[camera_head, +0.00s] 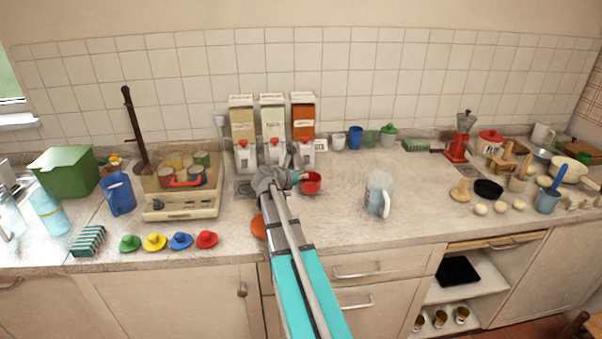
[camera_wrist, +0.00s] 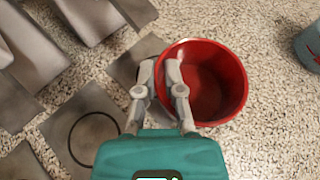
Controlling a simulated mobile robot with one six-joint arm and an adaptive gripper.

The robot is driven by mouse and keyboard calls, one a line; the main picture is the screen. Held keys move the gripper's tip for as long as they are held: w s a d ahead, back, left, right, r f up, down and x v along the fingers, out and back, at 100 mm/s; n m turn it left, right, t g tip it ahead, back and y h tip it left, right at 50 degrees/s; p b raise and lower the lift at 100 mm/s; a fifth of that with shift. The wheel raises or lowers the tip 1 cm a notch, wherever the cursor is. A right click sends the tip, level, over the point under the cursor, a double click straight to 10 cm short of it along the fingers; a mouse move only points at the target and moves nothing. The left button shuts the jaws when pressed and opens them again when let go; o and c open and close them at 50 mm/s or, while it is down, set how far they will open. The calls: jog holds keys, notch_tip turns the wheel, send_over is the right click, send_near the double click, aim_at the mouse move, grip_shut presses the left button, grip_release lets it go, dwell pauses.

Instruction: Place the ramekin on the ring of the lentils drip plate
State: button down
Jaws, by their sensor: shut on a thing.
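Grey square drip plates lie on the counter. The middle plate (camera_wrist: 68,140) carries a dark ring (camera_wrist: 92,118). Another plate (camera_wrist: 128,68) is partly hidden behind my gripper and the ramekin. In the head view the left plate (camera_head: 243,188) shows and my arm covers others. I cannot read which dispenser holds lentils.
Three dispensers stand at the back: left (camera_head: 242,130), middle (camera_head: 272,130) and orange-labelled right (camera_head: 303,125). An orange disc (camera_head: 258,227) lies in front.

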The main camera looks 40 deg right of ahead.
jog(key=w+d, duration=0.2)
jog(key=w, duration=0.1)
jog(key=shift+w+d, duration=0.1)
jog(key=shift+w, duration=0.2)
jog(key=shift+w+d+f, duration=0.15)
jog(key=shift+w+f, duration=0.05)
jog(key=shift+f, duration=0.05)
jog(key=shift+s+f+b, duration=0.15)
jog(key=shift+f+b, duration=0.4)
jog(key=shift+b, duration=0.25)
jog(key=shift+f, duration=0.1)
jog(key=c, duration=0.8)
grip_release()
jog(key=shift+o, duration=0.2)
jog(key=shift+r, duration=0.25)
jog(key=p+v, duration=0.4)
jog(key=v, duration=0.6)
jog(key=shift+a+r, duration=0.15)
jog(key=shift+a, duration=0.15)
jog(key=shift+p+v, duration=0.4)
jog(key=shift+v, duration=0.35)
